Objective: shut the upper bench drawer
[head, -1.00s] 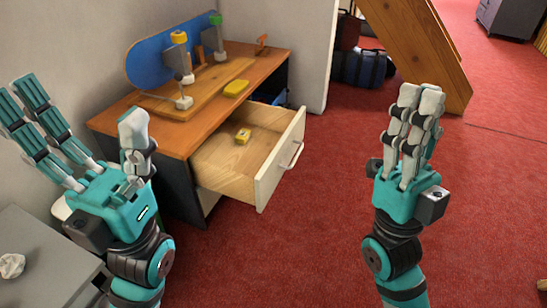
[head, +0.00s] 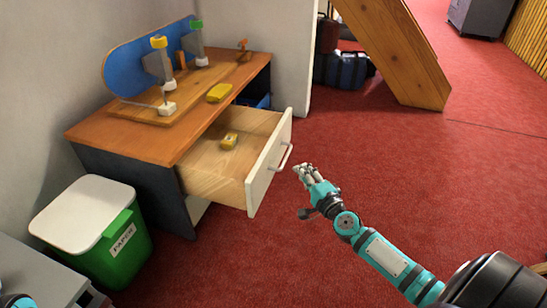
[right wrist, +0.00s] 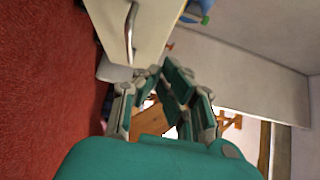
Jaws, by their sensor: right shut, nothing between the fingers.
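The upper bench drawer (head: 215,172) is pulled well out of the wooden-topped bench (head: 130,135). Its cream front (head: 262,180) carries a metal bar handle (head: 284,158). A small yellow item (head: 230,141) lies inside. My right gripper (head: 303,170) is shut and empty, just right of the handle and in front of the drawer front; a small gap seems to remain. The right wrist view shows the drawer front (right wrist: 150,25) and handle (right wrist: 128,35) ahead of the fingers (right wrist: 150,82). Only a teal bit of my left arm shows at the lower left corner.
A grey surface (head: 35,275) is at lower left. Red floor to the right is free.

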